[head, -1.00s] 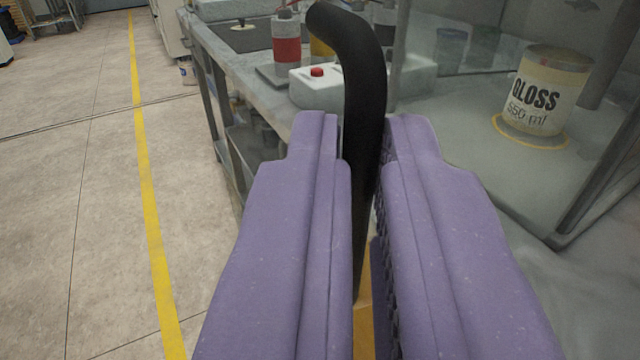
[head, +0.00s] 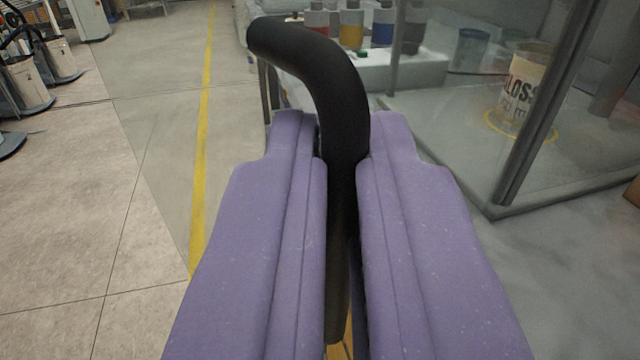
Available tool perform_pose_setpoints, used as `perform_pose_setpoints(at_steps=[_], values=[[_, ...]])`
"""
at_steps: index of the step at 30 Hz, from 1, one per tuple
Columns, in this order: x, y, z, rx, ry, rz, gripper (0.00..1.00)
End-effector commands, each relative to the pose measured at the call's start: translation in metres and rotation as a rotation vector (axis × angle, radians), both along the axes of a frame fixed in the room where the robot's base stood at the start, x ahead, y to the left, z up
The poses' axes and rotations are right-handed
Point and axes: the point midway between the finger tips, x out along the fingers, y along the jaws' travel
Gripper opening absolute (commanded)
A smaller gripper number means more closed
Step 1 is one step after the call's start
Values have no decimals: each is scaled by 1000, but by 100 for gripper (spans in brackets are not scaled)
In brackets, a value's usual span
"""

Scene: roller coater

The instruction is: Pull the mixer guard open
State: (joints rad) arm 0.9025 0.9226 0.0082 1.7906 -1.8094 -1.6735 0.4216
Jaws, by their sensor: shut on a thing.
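My gripper (head: 341,135) has two purple fingers and is shut on a black bent handle (head: 322,68). The handle rises between the fingers and curves to the left at its top. The mixer guard (head: 440,100) is a clear panel with a grey frame at the right. A can marked GLOSS (head: 518,90) shows behind the guard, partly covered by a grey frame post (head: 548,105). Where the handle joins the guard cannot be seen.
Several coloured bottles (head: 351,28) stand at the back behind the handle. Open floor (head: 70,220) with a yellow line (head: 204,130) lies to the left. Wheeled equipment (head: 28,85) stands at the far left.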

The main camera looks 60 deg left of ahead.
Motion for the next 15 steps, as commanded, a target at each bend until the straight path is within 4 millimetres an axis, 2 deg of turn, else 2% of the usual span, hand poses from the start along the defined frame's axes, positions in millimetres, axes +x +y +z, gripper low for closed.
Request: perform_pose_setpoints(at_steps=[8,9,12,15], values=[[4,-2,0,-7,-3,-9,0],[4,-2,0,-7,-3,-10,13],[3,-2,0,-7,-2,-9,36],[3,-2,0,-5,-2,-8,36]])
